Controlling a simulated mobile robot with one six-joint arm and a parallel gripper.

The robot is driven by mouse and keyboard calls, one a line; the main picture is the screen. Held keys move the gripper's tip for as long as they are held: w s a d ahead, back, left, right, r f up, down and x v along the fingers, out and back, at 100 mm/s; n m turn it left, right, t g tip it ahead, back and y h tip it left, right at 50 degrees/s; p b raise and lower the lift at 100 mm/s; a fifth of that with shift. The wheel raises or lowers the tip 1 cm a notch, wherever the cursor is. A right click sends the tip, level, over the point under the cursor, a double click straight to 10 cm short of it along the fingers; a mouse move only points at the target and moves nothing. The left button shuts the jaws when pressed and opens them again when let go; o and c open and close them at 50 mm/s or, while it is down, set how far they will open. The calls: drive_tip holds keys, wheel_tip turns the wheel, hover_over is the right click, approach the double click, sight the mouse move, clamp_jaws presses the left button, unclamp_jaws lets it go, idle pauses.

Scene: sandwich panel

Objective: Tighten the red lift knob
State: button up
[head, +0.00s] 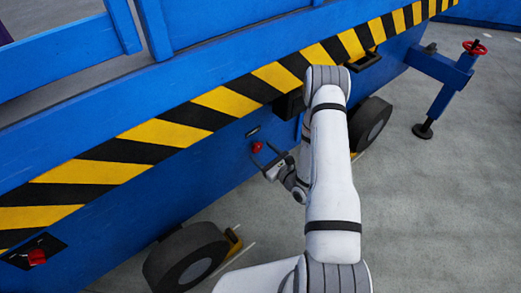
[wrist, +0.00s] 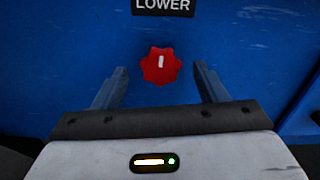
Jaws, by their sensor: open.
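A red lobed knob (wrist: 161,66) sits on the blue panel under a black label (wrist: 163,6) reading LOWER. Its white mark stands near vertical. The same knob (head: 257,147) shows small in the head view, on the side of the blue lift. My gripper (wrist: 161,80) is open and faces the panel. Its two fingers stand left and right of the knob in the wrist view, with gaps on both sides. Nothing is held. In the head view my gripper (head: 266,158) is just below and right of the knob; whether the fingertips reach past its face I cannot tell.
Another red control (head: 37,257) sits on a black plate at the lower left. A yellow-and-black striped edge (head: 220,100) runs above the panel. Wheels (head: 187,260) stand below. An outrigger (head: 440,92) with a red handwheel (head: 474,47) is at right. Grey floor lies open at right.

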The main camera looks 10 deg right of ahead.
drive_tip(key=v, duration=0.5)
drive_tip(key=shift+s+d+p, duration=0.15)
drive_tip(key=shift+s+p, duration=0.2)
drive_tip(key=shift+s, duration=0.05)
